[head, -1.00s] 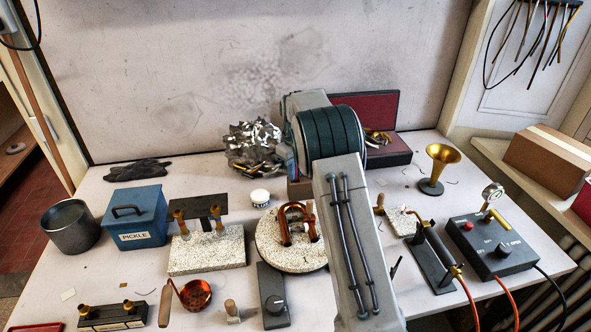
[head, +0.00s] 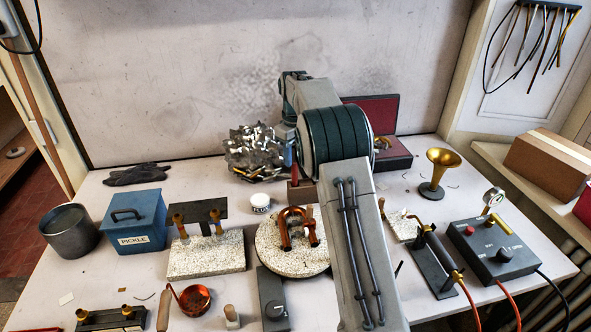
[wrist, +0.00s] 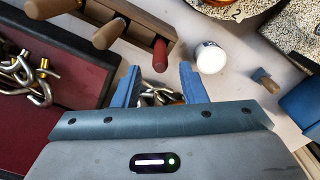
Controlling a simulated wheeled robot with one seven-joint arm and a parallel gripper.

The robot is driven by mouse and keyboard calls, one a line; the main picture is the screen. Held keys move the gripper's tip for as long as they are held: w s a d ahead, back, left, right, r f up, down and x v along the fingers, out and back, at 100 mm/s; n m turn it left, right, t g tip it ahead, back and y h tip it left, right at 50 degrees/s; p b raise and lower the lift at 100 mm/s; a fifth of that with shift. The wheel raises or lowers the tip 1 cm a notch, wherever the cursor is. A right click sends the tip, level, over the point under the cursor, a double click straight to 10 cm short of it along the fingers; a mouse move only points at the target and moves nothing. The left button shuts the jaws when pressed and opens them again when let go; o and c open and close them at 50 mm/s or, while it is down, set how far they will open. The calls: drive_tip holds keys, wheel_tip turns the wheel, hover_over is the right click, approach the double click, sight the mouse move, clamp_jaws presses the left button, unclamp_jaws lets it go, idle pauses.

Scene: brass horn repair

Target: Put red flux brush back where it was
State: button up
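The red flux brush shows as a red handle (wrist: 160,55) in the wrist view, at the end of a wooden holder (wrist: 148,20). In the head view the red handle (head: 295,173) stands upright at the holder (head: 301,194). Its bristle end is hidden. My gripper (wrist: 159,70) is open, its two blue fingers apart on either side of the handle's near end, with no visible contact. In the head view my arm hides much of the holder.
Other wooden handles (wrist: 109,33) stand in the holder beside the red one. A white jar (wrist: 210,57) is close by. A red-lined case (wrist: 40,125) with brass parts and a heap of metal scraps (head: 256,150) lie near. A round speckled slab (head: 268,245) stands in front.

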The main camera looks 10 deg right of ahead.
wheel_tip(320, 180, up, 4)
drive_tip(key=shift+s+r, duration=0.25)
drive_tip(key=shift+r, duration=0.4)
drive_tip(key=s+r+m+t, duration=0.1)
drive_tip(key=s+r+m, duration=0.15)
drive_tip(key=s, duration=0.75)
drive_tip(key=s+r+m+t, duration=0.1)
drive_tip(key=s+r, duration=0.3)
drive_tip(key=s, duration=0.5)
drive_tip(key=s+f+m, duration=0.1)
drive_tip(key=s+f, duration=0.1)
drive_tip(key=s, duration=0.5)
drive_tip(key=s+f+m, duration=0.1)
drive_tip(key=s+f, duration=0.2)
drive_tip(key=s, duration=0.3)
drive_tip(key=s+f+m+t, duration=0.1)
drive_tip(key=s+f, duration=0.1)
drive_tip(key=s, duration=0.5)
drive_tip(key=shift+s+f, duration=0.25)
drive_tip(key=shift+s, duration=0.05)
drive_tip(key=shift+d, duration=0.1)
